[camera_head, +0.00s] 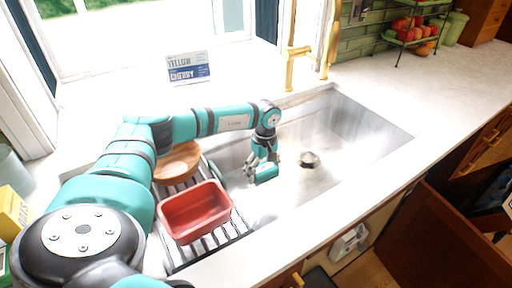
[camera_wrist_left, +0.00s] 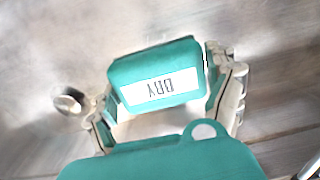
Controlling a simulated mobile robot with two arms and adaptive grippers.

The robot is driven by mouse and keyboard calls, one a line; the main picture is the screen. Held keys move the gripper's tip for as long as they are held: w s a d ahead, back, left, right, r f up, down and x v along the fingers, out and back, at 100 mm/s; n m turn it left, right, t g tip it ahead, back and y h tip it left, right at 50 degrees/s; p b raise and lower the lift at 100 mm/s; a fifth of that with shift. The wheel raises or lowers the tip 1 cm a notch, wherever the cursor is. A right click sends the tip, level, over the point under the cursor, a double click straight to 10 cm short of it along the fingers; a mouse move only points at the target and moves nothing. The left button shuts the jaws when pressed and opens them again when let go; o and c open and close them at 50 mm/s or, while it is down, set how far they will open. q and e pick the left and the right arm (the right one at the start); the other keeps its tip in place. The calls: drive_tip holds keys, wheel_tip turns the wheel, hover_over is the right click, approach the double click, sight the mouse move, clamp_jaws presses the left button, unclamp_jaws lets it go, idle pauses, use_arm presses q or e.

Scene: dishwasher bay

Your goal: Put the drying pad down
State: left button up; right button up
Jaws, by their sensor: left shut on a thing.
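The drying pad (camera_head: 266,174) is a small teal block. In the left wrist view the pad (camera_wrist_left: 155,75) shows a white label reading "DRY", upside down. My left gripper (camera_head: 262,164) reaches in from the left over the sink and points down. Its fingers (camera_wrist_left: 160,82) are shut on the pad, one on each side. The pad is over the left part of the sink basin (camera_head: 350,125), left of the drain. I cannot tell whether it touches the basin floor. My right gripper is not in view.
A slatted rack (camera_head: 215,243) at the sink's left holds a red tub (camera_head: 195,212) and a round wooden piece (camera_head: 177,162). A gold faucet (camera_head: 291,62) and a small sign (camera_head: 188,68) stand behind. The basin right of the drain (camera_head: 309,159) is clear. The right counter (camera_head: 420,95) has free room.

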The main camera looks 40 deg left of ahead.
use_arm(q)
wheel_tip(320, 180, down, 3)
drive_tip(key=shift+r+b, duration=0.2)
drive_tip(key=shift+b, duration=0.45)
drive_tip(key=shift+f, duration=0.2)
hover_over(262, 199)
wheel_tip(262, 199, down, 6)
drive_tip(key=shift+d, duration=0.1)
drive_tip(key=shift+f, duration=1.9)
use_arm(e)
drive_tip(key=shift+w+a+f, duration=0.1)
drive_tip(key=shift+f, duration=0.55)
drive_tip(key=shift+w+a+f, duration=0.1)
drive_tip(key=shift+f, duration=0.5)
use_arm(q)
drive_tip(key=shift+f, duration=0.1)
drive_tip(key=o, duration=0.8)
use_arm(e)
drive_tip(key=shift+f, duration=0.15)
